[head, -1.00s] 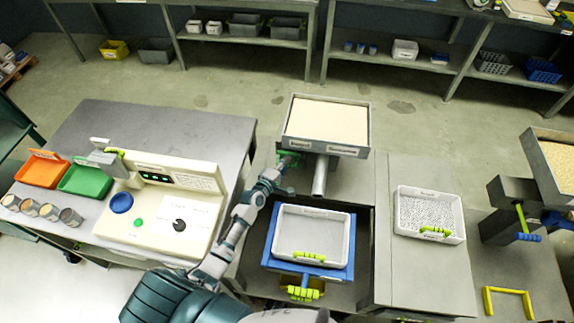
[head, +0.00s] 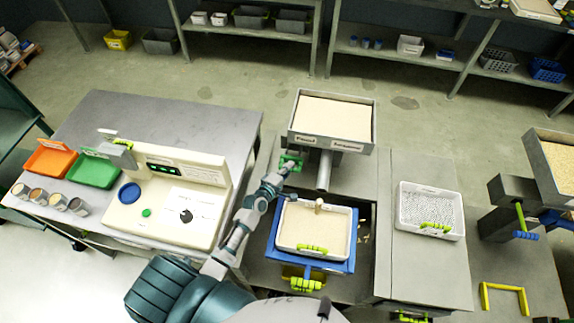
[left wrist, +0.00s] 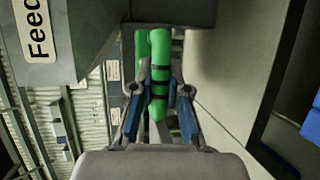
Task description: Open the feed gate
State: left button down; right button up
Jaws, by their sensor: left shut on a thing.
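The feed hopper (head: 331,120), a grey box full of pale grain, stands at the centre with a grey spout (head: 324,170) below it. A green handle (head: 291,161) juts from its left side; in the left wrist view the green handle (left wrist: 160,70) has black bands. My left gripper (head: 284,172) is shut on this handle, with a finger on each side in the left wrist view (left wrist: 159,108). Under the spout a white tray (head: 283,240) sits on a blue carrier (head: 351,260), and pale grain (head: 312,228) fills it. My right gripper is not in view.
The control panel (head: 160,219), the orange bin (head: 48,160) and the green bin (head: 95,171) are on the left table. Another hopper (head: 553,165) is at the far right.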

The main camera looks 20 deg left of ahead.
pick_arm(q)
jog(key=shift+d+f, duration=0.15)
jog(key=shift+d, duration=0.4)
jog(key=c, duration=1.1)
grip_release()
jog(key=shift+d, duration=0.15)
jog(key=shift+c, duration=0.2)
jog(key=shift+w+d, duration=0.15)
jog(key=shift+d, duration=0.05)
jog(key=v, duration=1.2)
jog(key=shift+a, duration=0.25)
